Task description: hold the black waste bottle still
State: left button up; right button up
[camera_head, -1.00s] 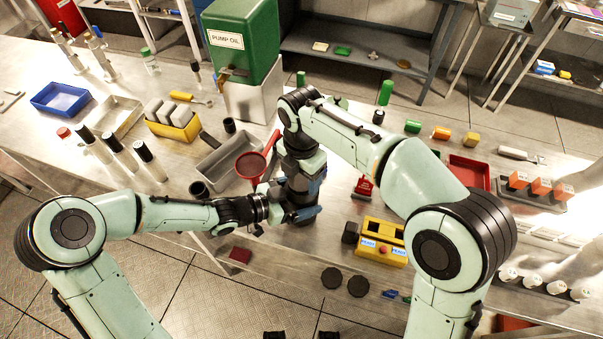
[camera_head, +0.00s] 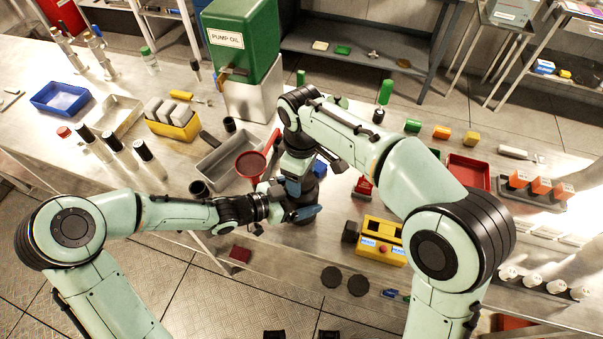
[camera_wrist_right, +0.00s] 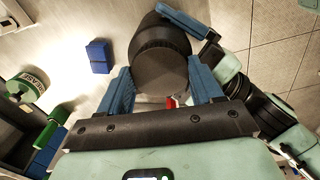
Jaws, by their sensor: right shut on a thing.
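The black waste bottle (camera_head: 303,200) stands on the bench in front of me, partly hidden by my arms. My right gripper (camera_head: 301,180) is over it from above. In the right wrist view the blue fingers of this gripper (camera_wrist_right: 162,88) are shut on the bottle (camera_wrist_right: 160,62), one on each side. My left gripper (camera_head: 285,208) reaches in from the left at the bottle's lower side. One blue finger of it lies along the near side of the bottle. Its other finger is hidden, so its grip is unclear.
A red funnel (camera_head: 251,166) is just left of the bottle, by a grey tray (camera_head: 214,172). A small blue block (camera_head: 320,168) is behind the bottle. A yellow device (camera_head: 381,243) is to the right. The bench's front edge is close to the bottle.

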jog(key=shift+m, duration=0.6)
jog(key=o, duration=1.2)
jog(key=shift+a, duration=0.1)
jog(key=shift+s+a, duration=0.1)
jog(key=shift+s, duration=0.1)
jog(key=shift+r, duration=0.1)
jog(key=shift+w+r, duration=0.15)
jog(key=shift+r, duration=2.05)
jog(key=shift+c, duration=0.5)
